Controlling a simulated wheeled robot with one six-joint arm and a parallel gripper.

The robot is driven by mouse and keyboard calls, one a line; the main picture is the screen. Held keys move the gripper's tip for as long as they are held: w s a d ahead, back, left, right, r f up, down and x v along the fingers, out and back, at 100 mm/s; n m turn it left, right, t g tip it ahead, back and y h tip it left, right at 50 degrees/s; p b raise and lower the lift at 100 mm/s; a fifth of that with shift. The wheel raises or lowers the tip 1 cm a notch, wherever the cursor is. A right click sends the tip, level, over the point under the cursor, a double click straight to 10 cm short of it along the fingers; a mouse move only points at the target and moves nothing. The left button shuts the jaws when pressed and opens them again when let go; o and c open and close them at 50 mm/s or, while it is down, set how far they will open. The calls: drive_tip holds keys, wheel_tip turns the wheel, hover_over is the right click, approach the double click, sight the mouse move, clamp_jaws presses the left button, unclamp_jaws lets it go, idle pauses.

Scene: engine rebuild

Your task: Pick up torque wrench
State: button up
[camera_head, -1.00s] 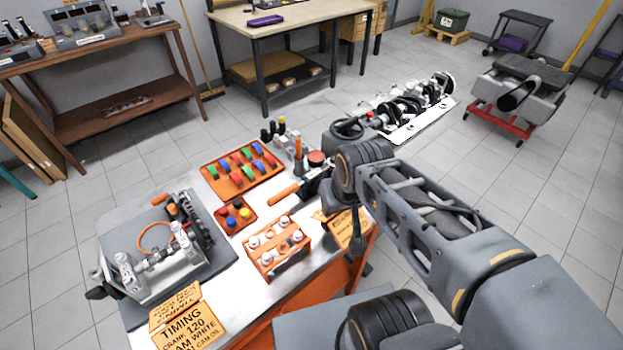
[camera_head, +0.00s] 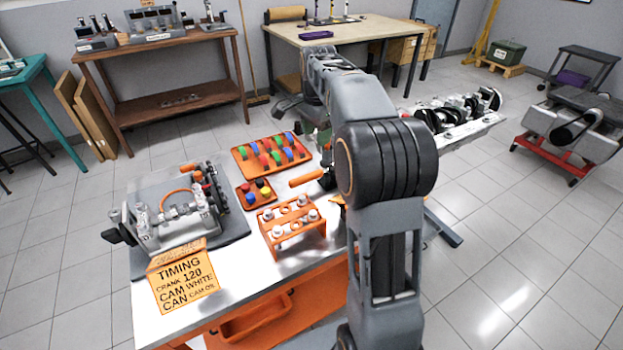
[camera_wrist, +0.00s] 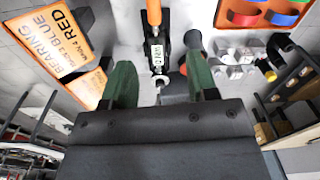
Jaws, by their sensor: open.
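The torque wrench has an orange handle and a dark body. In the head view its handle (camera_head: 305,177) lies on the metal-topped bench, and my arm hides most of the rest. In the wrist view the wrench (camera_wrist: 155,46) runs down from the top edge, with a small white label and a silver end. My gripper (camera_wrist: 159,62) is open, with its green fingers on either side of the wrench's lower end in the picture. I cannot tell how far above the wrench they are. In the head view my arm largely hides the gripper.
Beside the wrench are a tray of coloured bearing shells (camera_head: 243,152), an orange rack (camera_head: 284,240) and an engine fixture (camera_head: 160,225). In the wrist view, a bearing sign (camera_wrist: 55,42) is at left and metal sockets (camera_wrist: 232,62) at right. A crankshaft assembly (camera_head: 455,117) stands beyond my arm.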

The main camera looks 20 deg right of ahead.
sight(317, 171)
drive_tip(key=shift+m, duration=0.8)
drive_tip(key=f+b, duration=0.1)
drive_tip(key=f, duration=0.6)
drive_tip(key=f+b, duration=0.1)
drive_tip(key=f, duration=0.6)
drive_tip(key=shift+s+d, duration=0.15)
drive_tip(key=shift+s, duration=0.05)
drive_tip(key=shift+c, duration=0.2)
clamp_jaws()
